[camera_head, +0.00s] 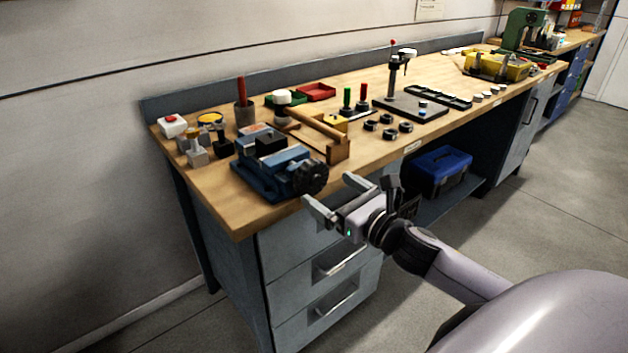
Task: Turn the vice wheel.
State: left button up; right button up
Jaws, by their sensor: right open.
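A blue vice (268,165) stands on the wooden workbench near its left front edge. Its dark, knobbed vice wheel (310,177) faces the front right side, by the bench edge. My right gripper (331,197) is open and empty. Its two fingers point toward the wheel from the front right, one in front of it and one to its right. I see no clear contact with the wheel. My left gripper is not in view.
The wooden bench (215,205) carries a wooden frame (325,135) just behind the vice, several black rings (388,134) and a dial stand (392,75). Grey drawers (318,262) with handles lie below. A blue toolbox (440,170) sits on the lower shelf.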

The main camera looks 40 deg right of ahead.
aim_at(315, 181)
jog(key=shift+w+a+p, duration=0.15)
jog(key=shift+w+p, duration=0.05)
jog(key=shift+w, duration=1.5)
jog(key=shift+w+a+p, duration=0.1)
jog(key=shift+w+p, duration=0.1)
jog(key=shift+w, duration=1.45)
jog(key=c, duration=0.7)
